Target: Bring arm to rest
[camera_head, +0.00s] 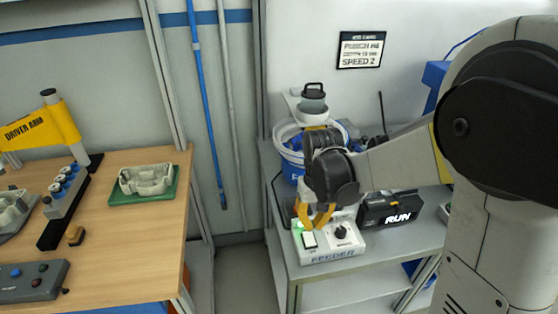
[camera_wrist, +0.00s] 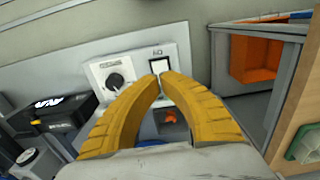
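My arm reaches in from the right, with my gripper (camera_head: 313,218) over the grey feeder box (camera_head: 335,251) on the metal bench. Its yellow fingers are curved together and their tips meet, with nothing seen between them, in the wrist view (camera_wrist: 161,76). The tips are by the white rocker switch (camera_head: 309,240) on the box, also in the wrist view (camera_wrist: 159,66); I cannot tell whether they touch it. A black knob (camera_head: 341,231) sits right of the switch. A green glow (camera_head: 298,226) shows behind the fingers.
A black box reading RUN (camera_head: 391,210) stands right of the feeder. A bucket (camera_head: 291,157) with blue contents and a grey-topped container (camera_head: 312,99) are behind my wrist. A wooden table (camera_head: 137,226) stands left, across a floor gap. An orange bin (camera_wrist: 256,60) shows in the wrist view.

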